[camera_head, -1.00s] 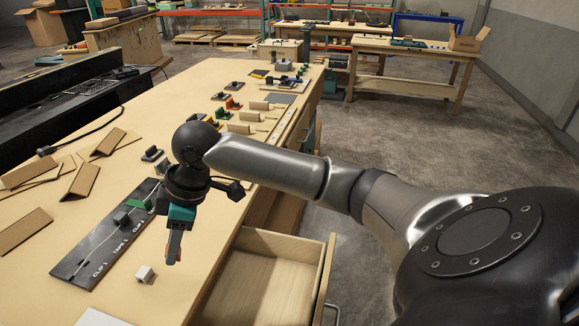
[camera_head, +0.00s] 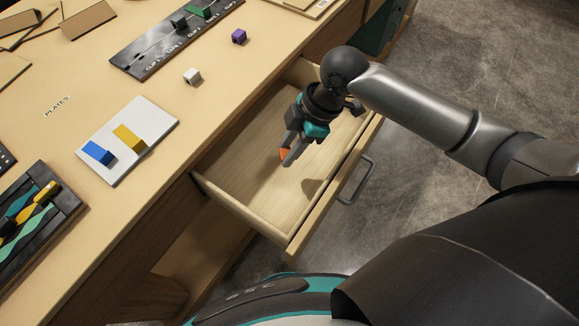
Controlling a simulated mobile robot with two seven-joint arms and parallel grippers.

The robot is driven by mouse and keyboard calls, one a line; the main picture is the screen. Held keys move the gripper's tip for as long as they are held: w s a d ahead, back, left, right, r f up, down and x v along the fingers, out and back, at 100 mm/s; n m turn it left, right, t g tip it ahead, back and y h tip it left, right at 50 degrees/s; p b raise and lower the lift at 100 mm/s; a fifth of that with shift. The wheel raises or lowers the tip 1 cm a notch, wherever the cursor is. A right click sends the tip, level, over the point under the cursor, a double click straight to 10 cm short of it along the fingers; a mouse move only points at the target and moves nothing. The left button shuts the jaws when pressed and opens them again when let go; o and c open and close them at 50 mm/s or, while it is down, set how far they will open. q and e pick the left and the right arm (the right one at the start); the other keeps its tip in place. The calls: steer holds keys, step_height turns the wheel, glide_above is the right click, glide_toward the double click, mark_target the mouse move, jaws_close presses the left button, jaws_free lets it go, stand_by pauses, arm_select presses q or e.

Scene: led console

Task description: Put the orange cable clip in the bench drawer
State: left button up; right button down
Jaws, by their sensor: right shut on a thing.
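The bench drawer (camera_head: 240,213) is pulled open from the bench's front, and its wooden floor shows bare. My right gripper (camera_head: 290,158) points down over the drawer, inside its outline. It is shut on the orange cable clip (camera_head: 284,154), of which only a small orange part shows between the fingertips. A shadow lies on the drawer floor to the right of the clip, so the clip appears held above the floor; the exact height is hard to tell. My left gripper is not in view.
On the bench are a dark clip board (camera_head: 150,58), a white cube (camera_head: 192,76), a purple cube (camera_head: 239,36) and a white plate (camera_head: 135,165) with blue and yellow blocks. A tool tray (camera_head: 40,215) is at the left. The drawer's front handle (camera_head: 357,182) sticks out over open floor.

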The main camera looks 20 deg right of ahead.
mark_target(283, 176)
step_height(283, 176, down, 8)
steer(key=shift+f+b, duration=0.2)
steer(key=shift+b, duration=0.65)
steer(key=shift+f, duration=0.15)
steer(key=c, duration=0.5)
jaws_free()
steer(key=shift+c, duration=0.2)
steer(key=p+v, duration=0.2)
steer(key=v, duration=1)
steer(key=shift+p, duration=0.35)
